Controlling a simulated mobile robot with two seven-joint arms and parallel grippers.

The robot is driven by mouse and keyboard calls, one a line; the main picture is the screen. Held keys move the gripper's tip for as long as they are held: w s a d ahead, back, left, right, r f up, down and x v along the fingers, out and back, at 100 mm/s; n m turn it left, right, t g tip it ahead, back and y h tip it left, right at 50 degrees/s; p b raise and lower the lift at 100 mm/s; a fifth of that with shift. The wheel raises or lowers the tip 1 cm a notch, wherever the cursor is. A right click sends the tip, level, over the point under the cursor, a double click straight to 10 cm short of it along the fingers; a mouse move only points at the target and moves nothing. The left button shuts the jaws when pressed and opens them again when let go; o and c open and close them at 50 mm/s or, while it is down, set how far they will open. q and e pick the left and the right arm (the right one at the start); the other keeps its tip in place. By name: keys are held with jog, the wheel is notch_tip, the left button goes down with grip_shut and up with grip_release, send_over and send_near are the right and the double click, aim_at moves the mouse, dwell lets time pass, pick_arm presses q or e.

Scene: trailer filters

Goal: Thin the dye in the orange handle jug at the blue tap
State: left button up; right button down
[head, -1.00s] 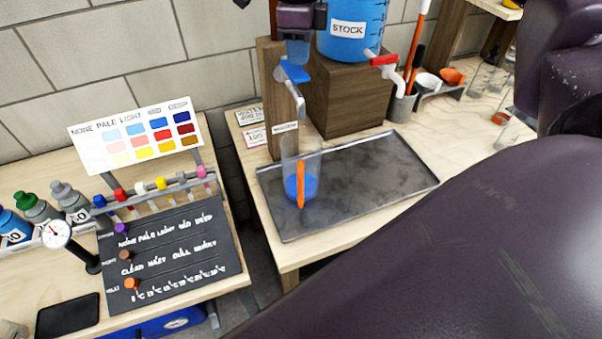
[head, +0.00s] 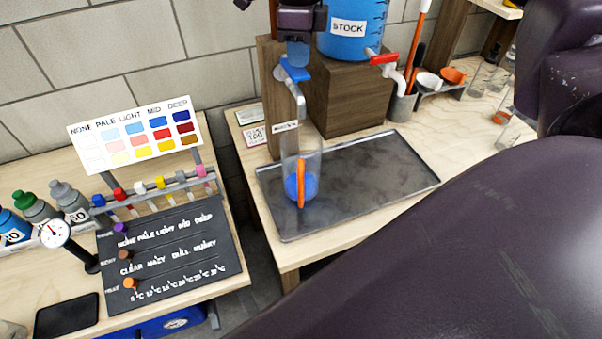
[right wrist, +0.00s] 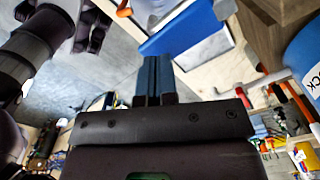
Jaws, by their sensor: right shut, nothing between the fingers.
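The jug (head: 312,160) is clear and upright, with an orange handle (head: 301,185) facing me. It stands on the dark metal tray under the spout of the blue tap (head: 293,72), with blue liquid (head: 290,187) in its lower part. My right gripper (head: 298,58) is shut and empty, pointing down at the tap's blue lever. In the right wrist view its fingertips (right wrist: 152,62) are close against the blue lever (right wrist: 186,27); I cannot tell whether they touch. Whether water runs is unclear. My left gripper is not in view.
The tray (head: 385,175) is otherwise bare. A blue STOCK tank (head: 350,45) with a red-levered tap (head: 384,59) stands on a wooden block (head: 345,95) to the right. A colour chart (head: 137,137), bottles and a dark slider board (head: 170,255) are at left. My arm covers the lower right.

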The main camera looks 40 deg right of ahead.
jog(key=shift+f+b, duration=0.45)
jog(key=shift+f, duration=0.3)
jog(key=shift+f+b, duration=0.35)
jog(key=shift+f, duration=0.35)
dwell(0.4)
dwell(0.8)
dwell(0.8)
dwell(2.4)
dwell(0.7)
dwell(0.9)
